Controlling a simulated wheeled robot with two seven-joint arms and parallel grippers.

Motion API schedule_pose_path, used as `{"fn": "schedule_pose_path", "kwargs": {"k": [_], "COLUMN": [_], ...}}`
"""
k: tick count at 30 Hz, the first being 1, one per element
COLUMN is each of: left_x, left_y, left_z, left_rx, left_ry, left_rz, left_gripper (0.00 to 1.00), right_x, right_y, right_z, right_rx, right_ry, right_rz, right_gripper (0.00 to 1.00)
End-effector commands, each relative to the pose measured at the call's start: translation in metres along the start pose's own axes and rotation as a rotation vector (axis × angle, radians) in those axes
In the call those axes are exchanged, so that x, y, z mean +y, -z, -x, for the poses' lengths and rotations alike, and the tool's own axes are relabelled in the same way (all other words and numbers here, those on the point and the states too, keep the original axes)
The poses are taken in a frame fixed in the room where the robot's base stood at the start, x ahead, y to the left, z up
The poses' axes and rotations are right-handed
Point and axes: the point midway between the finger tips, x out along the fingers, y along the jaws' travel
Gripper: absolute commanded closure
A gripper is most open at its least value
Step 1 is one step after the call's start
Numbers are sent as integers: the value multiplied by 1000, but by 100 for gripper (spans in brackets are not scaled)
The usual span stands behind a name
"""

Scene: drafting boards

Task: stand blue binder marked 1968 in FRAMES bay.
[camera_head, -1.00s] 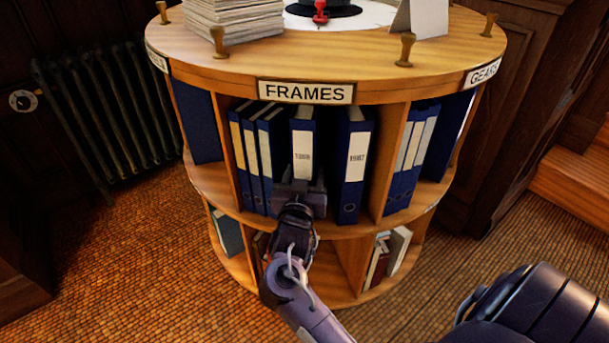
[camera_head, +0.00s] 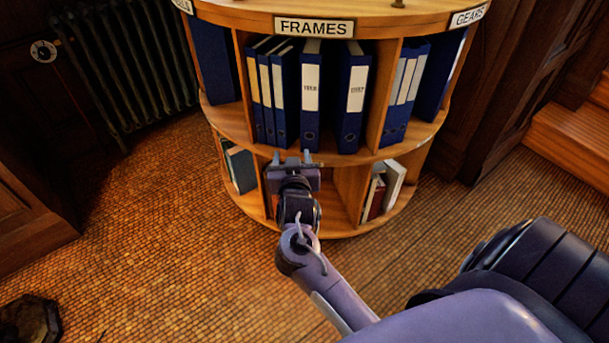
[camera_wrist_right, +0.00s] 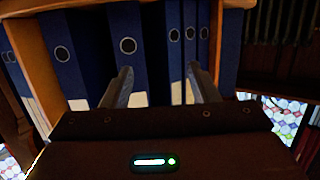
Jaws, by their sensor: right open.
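The blue binder marked 1968 (camera_head: 311,95) stands upright in the FRAMES bay, under the FRAMES sign (camera_head: 314,27); its small number is blurred. It also shows in the right wrist view (camera_wrist_right: 128,46), upside down, with its ring hole on the spine. My right gripper (camera_head: 291,157) is in front of the bay at shelf-floor height, below and slightly left of the binder. Its two fingers (camera_wrist_right: 162,88) are apart with nothing between them, clear of the spine. My left gripper is not in view.
A binder marked 1987 (camera_head: 352,97) stands right of it with a gap between. Several thinner blue binders (camera_head: 283,95) lean at the bay's left. The GEARS bay (camera_head: 397,108) is on the right.

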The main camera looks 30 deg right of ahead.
Motion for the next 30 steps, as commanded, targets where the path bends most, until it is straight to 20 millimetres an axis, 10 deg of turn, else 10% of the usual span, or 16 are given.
{"fn": "schedule_pose_path", "kwargs": {"k": [9, 15, 30], "left_x": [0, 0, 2], "left_y": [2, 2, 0], "left_z": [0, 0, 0], "left_rx": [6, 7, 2], "left_ry": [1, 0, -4], "left_rz": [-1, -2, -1], "left_gripper": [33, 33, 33], "right_x": [-32, -2, 5], "right_y": [-171, -208, -212], "right_z": [163, 245, 260], "right_rx": [-794, -1081, -1133], "right_ry": [510, 604, 615], "right_rz": [342, 554, 598], "right_gripper": [46, 46, 46]}}
